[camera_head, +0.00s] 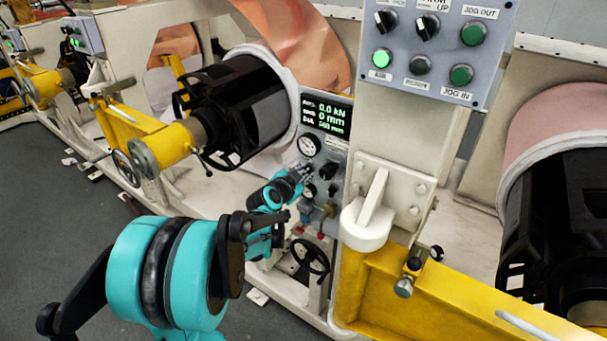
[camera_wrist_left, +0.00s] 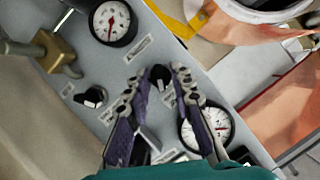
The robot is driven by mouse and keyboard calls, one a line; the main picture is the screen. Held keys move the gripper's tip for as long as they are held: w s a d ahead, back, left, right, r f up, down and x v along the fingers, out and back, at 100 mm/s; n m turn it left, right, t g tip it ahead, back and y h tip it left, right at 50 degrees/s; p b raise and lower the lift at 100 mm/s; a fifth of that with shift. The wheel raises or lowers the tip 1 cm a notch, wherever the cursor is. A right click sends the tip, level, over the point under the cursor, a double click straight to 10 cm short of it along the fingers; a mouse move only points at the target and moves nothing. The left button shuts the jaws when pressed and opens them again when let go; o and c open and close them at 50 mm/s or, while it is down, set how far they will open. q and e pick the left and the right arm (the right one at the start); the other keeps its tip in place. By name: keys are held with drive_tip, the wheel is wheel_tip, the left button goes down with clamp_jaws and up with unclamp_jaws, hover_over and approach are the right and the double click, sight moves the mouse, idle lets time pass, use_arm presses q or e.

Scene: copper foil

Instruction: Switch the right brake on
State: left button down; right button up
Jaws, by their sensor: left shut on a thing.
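A grey control panel (camera_head: 341,145) stands in the middle of the head view, with a lit display, round gauges and black knobs. My left gripper (camera_head: 306,173) reaches this panel from the left. In the left wrist view, the fingers of my left gripper (camera_wrist_left: 159,78) are on either side of a black knob (camera_wrist_left: 160,74) and shut on it. A second black knob (camera_wrist_left: 92,97) sits to the left, clear of the fingers. The labels are too small to read, so I cannot tell which knob is the right brake. My right gripper is not in view.
A gauge (camera_wrist_left: 112,22) and another gauge (camera_wrist_left: 207,130) flank the knob. A brass fitting (camera_wrist_left: 52,50) sticks out at the panel's left. A black handwheel (camera_head: 311,256) is below the panel, and a yellow arm (camera_head: 440,300) is at the right. An upper button box (camera_head: 432,45) overhangs.

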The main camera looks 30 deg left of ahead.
use_arm(q)
drive_tip(key=shift+n, duration=0.3)
drive_tip(key=shift+a+n+h+p, duration=0.15)
drive_tip(key=shift+n+h+p, duration=0.05)
drive_tip(key=shift+n+h, duration=1.45)
drive_tip(key=shift+a+n+h+p, duration=0.2)
drive_tip(key=shift+n+h, duration=1.05)
drive_tip(key=shift+n, duration=0.8)
drive_tip(key=c, duration=1.7)
unclamp_jaws()
